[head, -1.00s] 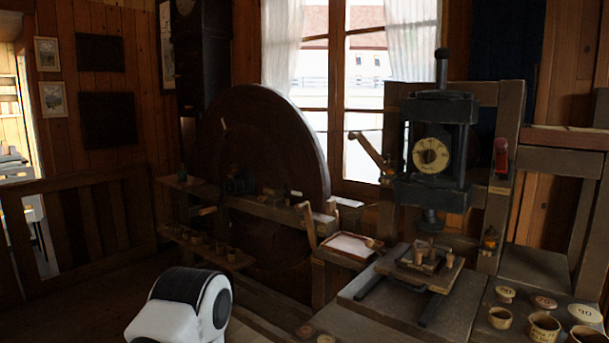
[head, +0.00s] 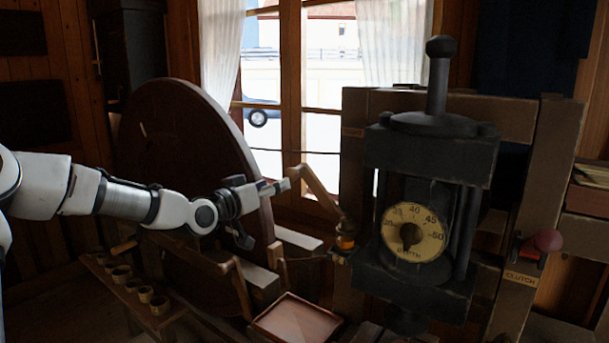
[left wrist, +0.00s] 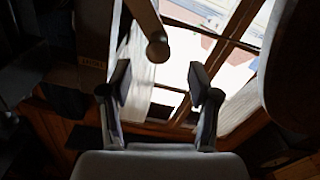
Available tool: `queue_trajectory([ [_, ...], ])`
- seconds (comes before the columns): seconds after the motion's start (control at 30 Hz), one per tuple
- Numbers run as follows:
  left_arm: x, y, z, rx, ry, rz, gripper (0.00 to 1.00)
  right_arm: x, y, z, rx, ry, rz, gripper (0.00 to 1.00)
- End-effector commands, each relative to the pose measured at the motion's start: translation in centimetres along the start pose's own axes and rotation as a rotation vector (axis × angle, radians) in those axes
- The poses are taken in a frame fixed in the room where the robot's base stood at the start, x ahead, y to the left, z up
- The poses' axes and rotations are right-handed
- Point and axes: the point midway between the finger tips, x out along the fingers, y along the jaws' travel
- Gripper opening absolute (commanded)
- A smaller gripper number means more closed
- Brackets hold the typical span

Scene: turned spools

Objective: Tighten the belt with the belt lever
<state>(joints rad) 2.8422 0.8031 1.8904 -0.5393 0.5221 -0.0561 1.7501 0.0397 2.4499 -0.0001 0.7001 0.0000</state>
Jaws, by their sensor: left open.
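The belt lever (head: 322,198) is a wooden arm with a round knob at its upper left end. It leans up and left from a brass-coloured pivot on the press frame's left post. My left gripper (head: 260,208) is open and empty, just left of the knob, seemingly apart from it. In the left wrist view the lever (left wrist: 146,22) hangs in from the top, its knob beyond and between the open fingertips of my left gripper (left wrist: 160,82). My right gripper is not in view.
A black press with a round dial (head: 414,232) stands right of the lever. A red-knobbed clutch lever (head: 547,241) is farther right. A large dark wheel (head: 175,135) stands behind my left arm. A shallow tray (head: 297,322) and a shelf of small cups (head: 143,294) are below.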

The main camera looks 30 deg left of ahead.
Motion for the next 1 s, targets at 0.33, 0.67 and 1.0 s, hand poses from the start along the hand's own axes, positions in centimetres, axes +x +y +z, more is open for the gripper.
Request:
queue_trajectory([
  [0.33, 4.8, -0.1, -1.4, 0.008, 0.015, 0.0, 0.61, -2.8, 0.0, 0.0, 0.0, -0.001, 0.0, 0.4],
  [0.67, 7.7, -0.1, -1.1, 0.002, 0.019, 0.002, 0.61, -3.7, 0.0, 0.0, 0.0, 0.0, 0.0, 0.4],
  [1.0, 7.6, -0.1, -1.1, 0.001, 0.018, 0.001, 0.0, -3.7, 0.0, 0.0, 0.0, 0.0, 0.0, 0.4],
])
